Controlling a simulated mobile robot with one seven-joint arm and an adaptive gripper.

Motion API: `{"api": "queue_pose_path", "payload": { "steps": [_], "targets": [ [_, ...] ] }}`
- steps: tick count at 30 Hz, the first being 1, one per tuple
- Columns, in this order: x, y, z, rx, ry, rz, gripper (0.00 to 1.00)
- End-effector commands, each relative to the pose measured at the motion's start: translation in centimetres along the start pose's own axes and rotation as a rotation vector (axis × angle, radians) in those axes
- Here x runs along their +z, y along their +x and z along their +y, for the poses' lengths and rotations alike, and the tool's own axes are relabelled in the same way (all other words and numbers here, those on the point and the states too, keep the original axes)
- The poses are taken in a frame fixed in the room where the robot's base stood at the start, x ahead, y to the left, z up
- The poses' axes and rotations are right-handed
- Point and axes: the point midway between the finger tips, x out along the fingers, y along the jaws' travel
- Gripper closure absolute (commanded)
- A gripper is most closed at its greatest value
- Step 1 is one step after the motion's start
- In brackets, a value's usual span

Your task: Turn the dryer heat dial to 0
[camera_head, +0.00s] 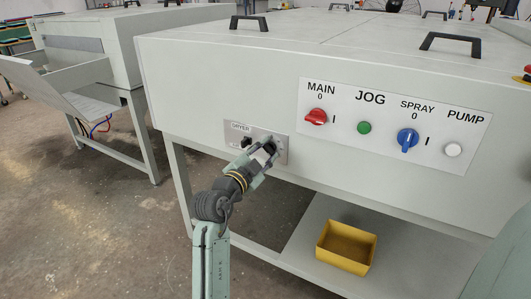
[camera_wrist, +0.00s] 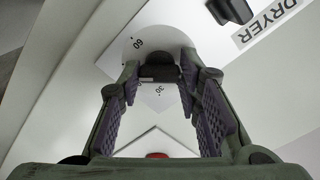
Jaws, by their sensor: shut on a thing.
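The dryer panel (camera_head: 231,128) is a small grey plate on the front of the white machine. In the wrist view, the heat dial has a black knob (camera_wrist: 160,73) on a round white scale (camera_wrist: 133,45); 60 and 30 are readable, while 0 is not. My gripper (camera_head: 270,145) covers most of the dial in the head view. In the wrist view, my gripper (camera_wrist: 160,78) has its purple-padded fingers on both sides of the black knob, shut on it. I cannot tell the exact setting.
A separate black dryer switch (camera_head: 247,143) sits left of the dial; it also shows in the wrist view (camera_wrist: 232,10). To the right is a panel with the red MAIN switch (camera_head: 316,117), green JOG button (camera_head: 364,127) and blue SPRAY switch (camera_head: 407,139). A yellow bin (camera_head: 346,247) stands below.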

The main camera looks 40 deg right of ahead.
Motion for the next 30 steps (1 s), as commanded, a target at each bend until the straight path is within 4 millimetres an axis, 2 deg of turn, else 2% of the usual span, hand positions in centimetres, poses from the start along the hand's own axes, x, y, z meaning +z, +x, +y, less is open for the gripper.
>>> {"api": "queue_pose_path", "payload": {
  "steps": [11,30],
  "targets": [
    [-0.02,0.03,0.0,0.002,-0.203,0.0,0.96],
    [-0.18,0.06,-0.11,0.003,-0.809,-0.001,0.96]
  ]
}}
